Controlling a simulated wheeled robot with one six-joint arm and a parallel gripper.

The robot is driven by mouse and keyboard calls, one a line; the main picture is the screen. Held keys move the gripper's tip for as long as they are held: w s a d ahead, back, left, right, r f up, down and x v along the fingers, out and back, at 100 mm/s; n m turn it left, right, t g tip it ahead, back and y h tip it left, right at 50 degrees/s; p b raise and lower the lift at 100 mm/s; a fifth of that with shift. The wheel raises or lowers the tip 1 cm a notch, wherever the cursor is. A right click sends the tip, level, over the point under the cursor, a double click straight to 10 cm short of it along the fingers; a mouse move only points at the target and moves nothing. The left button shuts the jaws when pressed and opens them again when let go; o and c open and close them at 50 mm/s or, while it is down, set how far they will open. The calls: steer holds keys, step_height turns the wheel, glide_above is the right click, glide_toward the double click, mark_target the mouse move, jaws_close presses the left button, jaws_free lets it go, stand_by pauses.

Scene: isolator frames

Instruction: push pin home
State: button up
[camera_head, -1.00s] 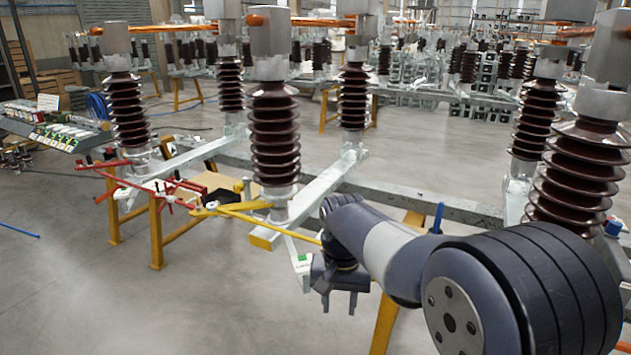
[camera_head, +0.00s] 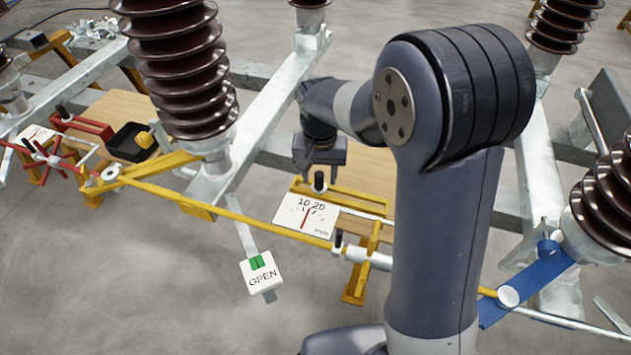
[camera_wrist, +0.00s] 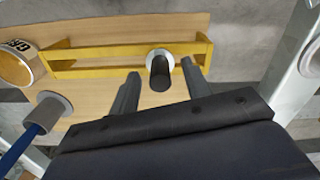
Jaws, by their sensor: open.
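A black-topped pin (camera_head: 319,182) stands upright at the yellow rail frame (camera_head: 350,198), just behind a white gauge card. In the wrist view, the black pin (camera_wrist: 160,74) has a pale round collar and stands by the yellow frame (camera_wrist: 105,55). My gripper (camera_head: 319,168) points down over the pin's place in the head view. In the wrist view, my gripper (camera_wrist: 160,68) has its two fingers apart, one on each side of the pin in the picture. I cannot tell how far above the pin the fingertips are. The pin's lower part is hidden.
The gauge card (camera_head: 307,215) marked 10 and 20 mm stands in front. An OPEN sign (camera_head: 262,280) hangs below a yellow rod (camera_head: 270,230). A second black-topped pin (camera_head: 338,238) is on the rod. A brown ribbed insulator (camera_head: 180,75) stands left. A black tray (camera_head: 130,143) sits on a wooden board.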

steer(key=shift+f, duration=0.8)
steer(key=shift+c, duration=0.3)
jaws_close()
steer(key=shift+r, duration=0.1)
steer(key=shift+r+p, duration=2.7)
steer(key=shift+r, duration=0.55)
